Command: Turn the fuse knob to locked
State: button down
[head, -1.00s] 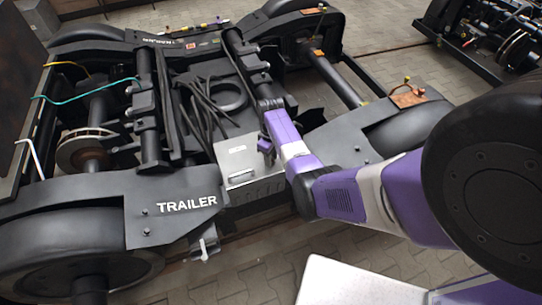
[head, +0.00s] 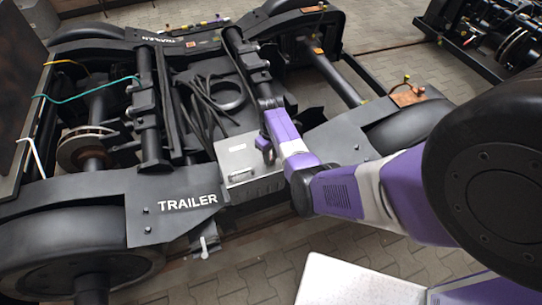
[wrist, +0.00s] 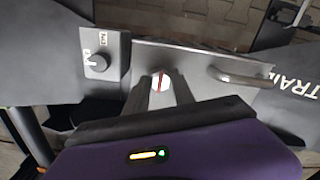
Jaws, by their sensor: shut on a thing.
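A grey metal box (head: 236,160) sits on the trailer bogie in the head view. Its front face (wrist: 205,64) fills the middle of the wrist view. A small round knob with a red stripe and pale sides (wrist: 161,81) is on that face. My gripper (wrist: 161,90) is shut on this knob, with a finger on each side. In the head view my gripper (head: 265,146) is at the right side of the box and the knob is hidden. The stripe runs nearly upright in the wrist view. I cannot read a locked mark beside it.
A bar handle (wrist: 240,76) is close on the right. Cables (head: 205,108) lie behind the box. A white tabletop (head: 350,283) is at the front.

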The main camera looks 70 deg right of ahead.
aim_at(271, 158)
jog(key=c, duration=1.1)
grip_release()
jog(key=shift+o, duration=0.2)
notch_tip(271, 158, up, 8)
jog(key=shift+f, duration=0.1)
jog(key=shift+w, duration=0.1)
